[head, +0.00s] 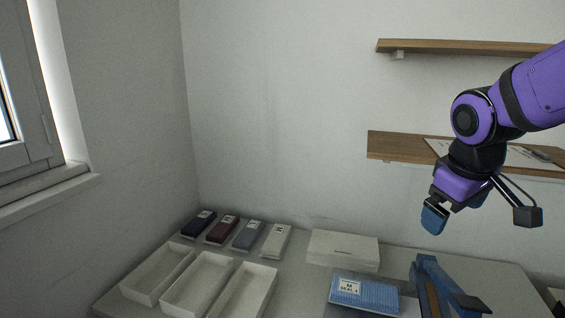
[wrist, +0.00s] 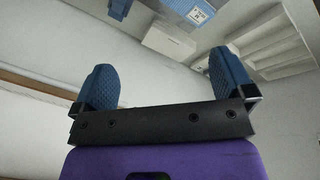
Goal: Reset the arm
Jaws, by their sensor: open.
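My purple and black arm reaches in from the right of the head view. My gripper (head: 457,211) hangs in the air above the right part of the table, in front of the lower shelf. In the wrist view its two blue ridged fingers stand wide apart, and my gripper (wrist: 165,78) is open with nothing between them. A blue stand with a brown strip (head: 427,282) is on the table below the gripper, apart from it. A blue striped folded piece with a white label (head: 363,293) lies left of the stand; it also shows in the wrist view (wrist: 191,9).
Three open white trays (head: 198,283) stand at the table's front left. Several labelled folded pieces (head: 249,235) lie behind them. A closed white box (head: 343,249) stands at the back. Two wooden shelves (head: 394,147) project from the wall; the lower holds paper and a pen.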

